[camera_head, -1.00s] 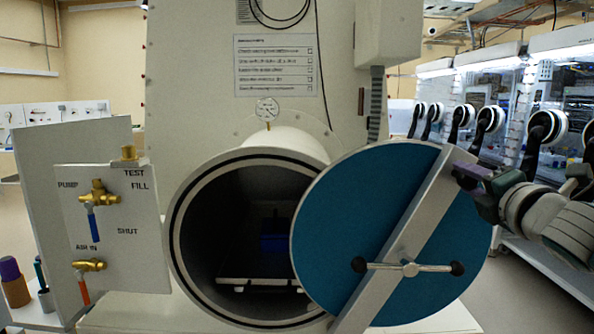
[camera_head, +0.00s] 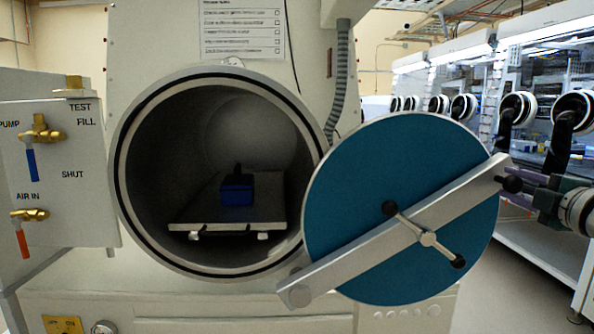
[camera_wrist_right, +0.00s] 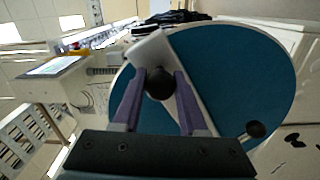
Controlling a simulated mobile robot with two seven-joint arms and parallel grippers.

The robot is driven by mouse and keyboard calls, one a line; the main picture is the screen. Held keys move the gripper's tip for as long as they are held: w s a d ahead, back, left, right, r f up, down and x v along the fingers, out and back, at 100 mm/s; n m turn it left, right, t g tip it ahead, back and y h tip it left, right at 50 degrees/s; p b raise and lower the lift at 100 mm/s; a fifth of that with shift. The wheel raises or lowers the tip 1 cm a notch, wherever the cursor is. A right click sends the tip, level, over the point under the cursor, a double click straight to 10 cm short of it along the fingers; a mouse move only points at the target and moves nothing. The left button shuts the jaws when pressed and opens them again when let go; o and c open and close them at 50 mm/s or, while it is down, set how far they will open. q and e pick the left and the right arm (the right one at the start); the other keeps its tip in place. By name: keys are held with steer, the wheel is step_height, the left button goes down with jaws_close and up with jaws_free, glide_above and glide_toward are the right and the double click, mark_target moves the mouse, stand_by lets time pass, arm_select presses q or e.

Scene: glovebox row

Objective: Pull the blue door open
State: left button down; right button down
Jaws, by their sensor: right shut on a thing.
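The blue door (camera_head: 365,175) is a round disc on a grey diagonal arm (camera_head: 375,245). It stands to the right of the round chamber opening (camera_head: 140,105), overlapping only its right rim. A handle with a crossbar and black ball ends (camera_head: 428,238) sits at its middle. My right gripper (camera_head: 515,187) is at the arm's upper right end, shut on a black knob (camera_head: 510,185). In the right wrist view the knob (camera_wrist_right: 159,83) sits between the purple fingers, and the blue door (camera_wrist_right: 235,75) fills the space behind. My left gripper is out of view.
Inside the chamber a blue block (camera_head: 237,190) rests on a grey tray (camera_head: 190,215). A valve panel (camera_head: 75,215) stands at the left. Gloveboxes (camera_head: 480,75) line the right, with open floor between them and the door.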

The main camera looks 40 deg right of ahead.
steer(key=shift+f, duration=0.1)
steer(key=shift+c, duration=2.3)
jaws_free()
steer(key=shift+w, duration=0.1)
steer(key=shift+s+a, duration=0.15)
steer(key=shift+s, duration=0.1)
steer(key=p+v, duration=0.2)
steer(key=v, duration=0.7)
steer(key=shift+s, duration=0.25)
